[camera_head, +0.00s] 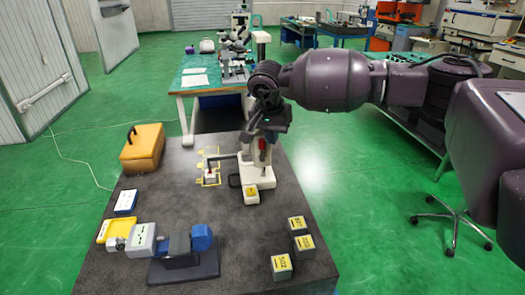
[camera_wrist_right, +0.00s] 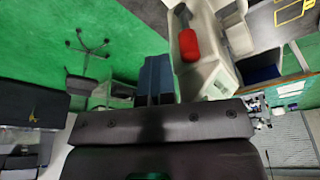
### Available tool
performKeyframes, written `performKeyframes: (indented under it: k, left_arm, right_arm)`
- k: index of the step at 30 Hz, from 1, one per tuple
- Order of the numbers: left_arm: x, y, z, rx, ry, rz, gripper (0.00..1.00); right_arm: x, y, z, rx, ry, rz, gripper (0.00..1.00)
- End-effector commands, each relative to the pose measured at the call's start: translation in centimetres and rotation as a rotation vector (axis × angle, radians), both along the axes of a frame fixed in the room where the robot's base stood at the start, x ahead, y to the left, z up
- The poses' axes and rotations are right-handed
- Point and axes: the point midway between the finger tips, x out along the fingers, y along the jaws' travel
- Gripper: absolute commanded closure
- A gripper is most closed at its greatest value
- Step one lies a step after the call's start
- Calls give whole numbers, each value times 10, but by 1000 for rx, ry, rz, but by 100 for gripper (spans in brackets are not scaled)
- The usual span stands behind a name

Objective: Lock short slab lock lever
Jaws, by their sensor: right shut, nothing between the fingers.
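A pale stand (camera_head: 258,172) with an upright post is on the dark table, partly hidden behind my right arm. A red lever or knob (camera_head: 262,146) is on its upper part. In the right wrist view the red part (camera_wrist_right: 188,45) sits in a recess of the pale body (camera_wrist_right: 207,72). My right gripper (camera_head: 270,132) is over the stand, pointing down. In the wrist view its dark blue fingers (camera_wrist_right: 154,68) are shut and empty, just left of the red part; I cannot tell whether they touch the pale body. My left gripper is out of view.
A dark table (camera_head: 215,245) holds an orange case (camera_head: 142,149), a blue-and-grey vise-like device (camera_head: 170,243) and several labelled grey blocks (camera_head: 303,244). A small block (camera_head: 210,175) lies inside yellow markings beside the stand. The table's front middle is clear.

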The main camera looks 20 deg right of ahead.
Motion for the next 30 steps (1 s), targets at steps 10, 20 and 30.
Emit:
performKeyframes:
  k: [10, 20, 30]
  left_arm:
    - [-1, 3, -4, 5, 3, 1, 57]
    - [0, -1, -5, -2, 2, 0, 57]
    - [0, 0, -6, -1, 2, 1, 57]
  right_arm:
    - [3, 24, -2, 20, -4, 26, 100]
    - [4, 28, -2, 16, -4, 21, 100]
    - [5, 29, -3, 16, -3, 20, 100]
